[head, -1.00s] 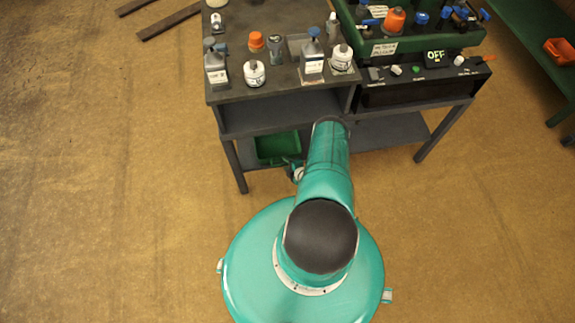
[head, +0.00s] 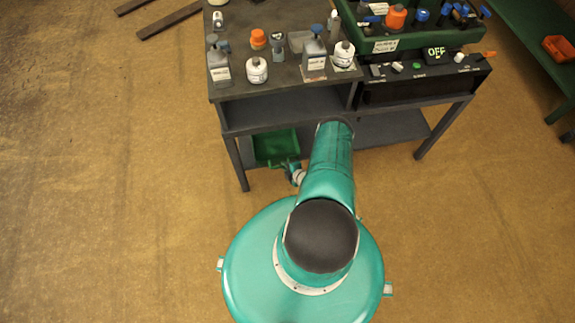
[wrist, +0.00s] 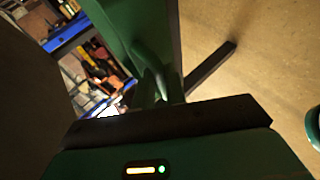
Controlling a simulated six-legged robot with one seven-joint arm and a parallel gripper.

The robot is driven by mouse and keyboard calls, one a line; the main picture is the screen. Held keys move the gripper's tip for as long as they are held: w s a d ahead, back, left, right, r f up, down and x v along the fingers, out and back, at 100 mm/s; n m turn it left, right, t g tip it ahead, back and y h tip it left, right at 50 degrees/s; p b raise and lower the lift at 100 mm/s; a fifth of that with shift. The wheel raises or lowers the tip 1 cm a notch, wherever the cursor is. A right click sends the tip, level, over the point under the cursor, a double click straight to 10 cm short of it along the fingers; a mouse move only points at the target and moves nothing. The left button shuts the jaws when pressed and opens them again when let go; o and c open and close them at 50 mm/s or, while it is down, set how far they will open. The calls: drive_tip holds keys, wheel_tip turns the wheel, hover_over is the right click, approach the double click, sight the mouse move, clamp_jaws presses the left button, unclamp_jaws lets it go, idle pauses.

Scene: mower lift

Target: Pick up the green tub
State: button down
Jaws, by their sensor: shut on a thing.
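The green tub (head: 275,147) is at the left end of the dark bench's lower shelf, under the worktop. My gripper (head: 292,168) is at the tub's near right side, small and partly hidden by my arm in the head view. In the wrist view the tub's green wall (wrist: 135,30) fills the upper middle, and my gripper (wrist: 158,92) is shut on it. The fingertips are hard to make out there. I cannot tell whether the tub is clear of the shelf.
The worktop (head: 285,85) above holds several bottles. A bench leg (head: 236,165) stands just left of the tub. A green rack (head: 410,35) sits at the right. The floor (head: 120,210) at left is clear. A blue-edged container (wrist: 75,35) with mixed items shows in the wrist view.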

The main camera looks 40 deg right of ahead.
drive_tip(key=shift+s+a, duration=0.15)
drive_tip(key=shift+a, duration=0.5)
drive_tip(key=c, duration=1.4)
unclamp_jaws()
drive_tip(key=shift+o, duration=0.2)
drive_tip(key=shift+d, duration=0.1)
drive_tip(key=v, duration=1.3)
drive_tip(key=shift+s+r, duration=0.25)
drive_tip(key=shift+s, duration=0.05)
